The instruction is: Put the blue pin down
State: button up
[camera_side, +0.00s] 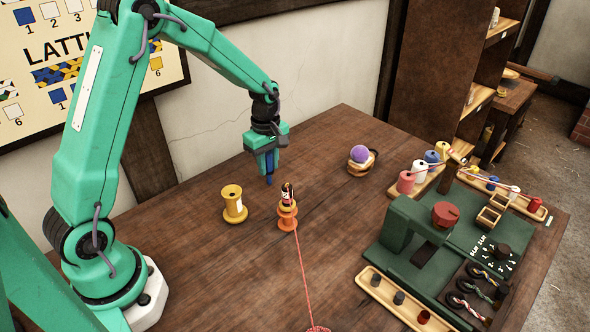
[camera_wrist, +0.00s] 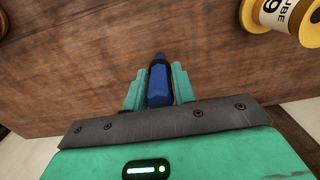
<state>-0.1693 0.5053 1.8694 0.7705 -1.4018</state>
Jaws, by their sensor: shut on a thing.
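The blue pin (camera_side: 269,171) hangs point down from my gripper (camera_side: 268,155) in the side view, above the wooden table and behind the orange spool. In the wrist view the blue pin (camera_wrist: 160,84) sits between the two green fingers of my gripper (camera_wrist: 159,88), which are shut on it. Its upper part is hidden by the gripper. The side view seems to show its tip a little above the tabletop, but the exact gap is hard to tell.
A yellow spool (camera_side: 234,205) and an orange spool (camera_side: 287,216) with a red cord stand nearby. A purple ball (camera_side: 359,154) sits in a ring behind. A green machine (camera_side: 412,240) and trays fill the right. The table (camera_side: 205,290) is bare at the front left.

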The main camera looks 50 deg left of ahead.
jog(key=shift+f, duration=0.15)
jog(key=o, duration=1)
notch_tip(320, 180, up, 12)
jog(key=shift+f, duration=0.25)
jog(key=shift+r, duration=0.45)
